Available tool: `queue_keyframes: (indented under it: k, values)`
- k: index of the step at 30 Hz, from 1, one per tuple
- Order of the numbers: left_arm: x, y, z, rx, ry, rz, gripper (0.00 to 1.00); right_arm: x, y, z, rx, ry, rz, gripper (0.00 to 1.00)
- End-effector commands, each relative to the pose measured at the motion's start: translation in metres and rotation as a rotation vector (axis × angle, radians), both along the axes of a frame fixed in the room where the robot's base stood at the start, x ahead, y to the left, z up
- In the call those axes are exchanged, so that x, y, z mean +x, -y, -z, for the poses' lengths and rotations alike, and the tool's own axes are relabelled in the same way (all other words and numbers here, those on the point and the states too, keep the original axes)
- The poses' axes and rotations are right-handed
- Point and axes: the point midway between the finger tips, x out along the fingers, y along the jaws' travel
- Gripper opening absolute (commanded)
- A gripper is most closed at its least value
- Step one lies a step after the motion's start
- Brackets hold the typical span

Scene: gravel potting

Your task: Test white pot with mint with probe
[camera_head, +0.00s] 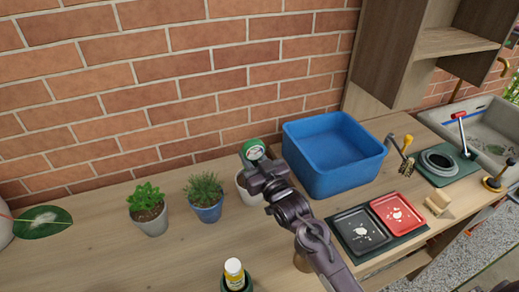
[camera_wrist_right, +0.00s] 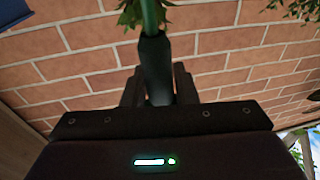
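The white pot (camera_head: 243,191) stands on the bench against the brick wall, partly hidden behind my right gripper (camera_head: 266,178). Serrated green leaves (camera_wrist_right: 128,14), apparently its mint, show at the top of the right wrist view. The probe (camera_head: 253,150) has a round green dial, which shows just above the gripper. In the right wrist view my right gripper (camera_wrist_right: 158,88) is shut around its dark grip (camera_wrist_right: 155,65), with a green part beyond. The probe's tip is hidden, so I cannot tell whether it is in the soil. My left gripper is not in view.
A pale pot with a leafy plant (camera_head: 149,218) and a blue pot (camera_head: 207,212) stand to the left. A blue tub (camera_head: 335,160) is close on the right.

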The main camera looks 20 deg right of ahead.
Motion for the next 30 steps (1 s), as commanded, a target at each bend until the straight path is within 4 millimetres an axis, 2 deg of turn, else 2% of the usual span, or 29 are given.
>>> queue_keyframes:
  k: [1, 4, 14, 17, 24, 30]
  values:
    - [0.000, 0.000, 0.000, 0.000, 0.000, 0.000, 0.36, 0.000, 0.000, 0.000, 0.000, 0.001, 0.000, 0.33]
    - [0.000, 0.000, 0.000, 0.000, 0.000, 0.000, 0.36, 0.000, 0.000, 0.000, 0.000, 0.001, 0.000, 0.45]
    - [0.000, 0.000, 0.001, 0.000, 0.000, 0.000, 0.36, -0.004, 0.001, 0.001, 0.000, 0.000, 0.000, 0.45]
    - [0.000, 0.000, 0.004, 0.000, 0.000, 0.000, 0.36, -0.014, 0.003, 0.004, -0.001, -0.001, 0.000, 0.45]
    - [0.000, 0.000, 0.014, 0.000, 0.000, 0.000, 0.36, -0.054, 0.010, 0.009, 0.000, -0.002, -0.001, 0.45]
    - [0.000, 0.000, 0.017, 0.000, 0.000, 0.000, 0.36, -0.073, 0.014, 0.009, -0.001, 0.001, 0.000, 0.45]
